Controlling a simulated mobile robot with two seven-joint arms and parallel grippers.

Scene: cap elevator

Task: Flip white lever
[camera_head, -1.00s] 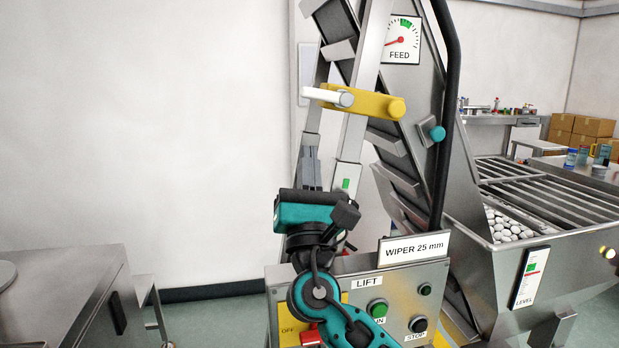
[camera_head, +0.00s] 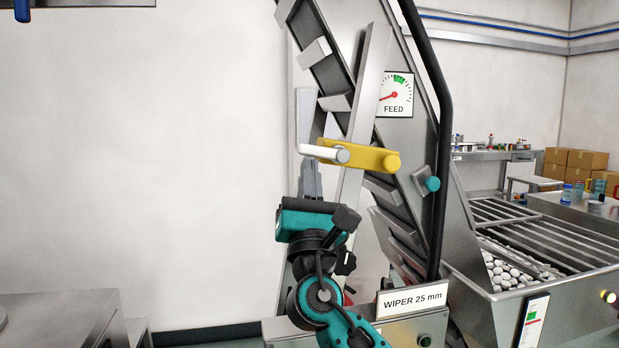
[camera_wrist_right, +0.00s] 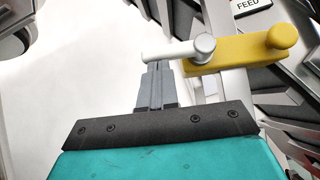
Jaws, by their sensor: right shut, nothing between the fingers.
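The white lever handle (camera_head: 322,153) sticks out leftward from the end of a yellow crank arm (camera_head: 365,158) on the steep elevator's front. The right wrist view also shows the white handle (camera_wrist_right: 180,50) and the yellow arm (camera_wrist_right: 240,52). My right gripper (camera_head: 311,166) points up from below, shut and empty, its grey fingertips just under the handle. In the wrist view its fingertips (camera_wrist_right: 157,66) are close beneath the handle's thin part; I cannot tell whether they touch. My left gripper is not in view.
A WIPER 25 mm sign (camera_head: 412,299) is below. A hopper (camera_head: 570,305) holding white caps stands at right. The wall side at left is open.

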